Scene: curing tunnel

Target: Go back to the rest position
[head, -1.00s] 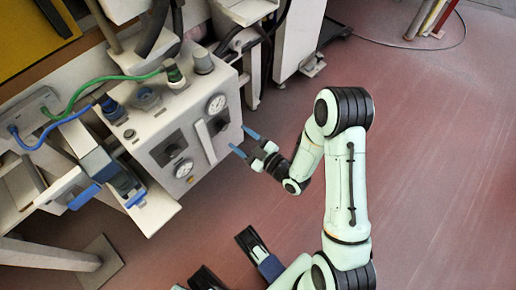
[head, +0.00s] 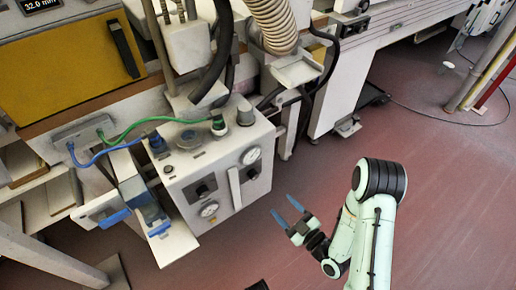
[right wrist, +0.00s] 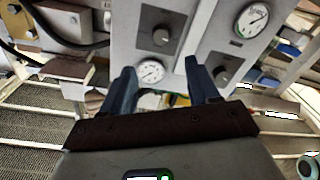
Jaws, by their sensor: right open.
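My right gripper (head: 283,206) is open, its two blue fingers apart with nothing between them. In the head view it is in free space to the right of a grey control box (head: 218,192), its fingers pointing toward the upper left. In the right wrist view the open fingers (right wrist: 160,68) point at a grey panel with dials and dark knobs. My right arm comes in from the lower right. My left gripper does not show.
Green and blue cables (head: 137,128) run to connectors on the box. A ribbed hose (head: 272,22) hangs above it. A yellow panel (head: 70,65) is at upper left. The red floor (head: 440,190) is open at right, with poles (head: 485,65) at upper right.

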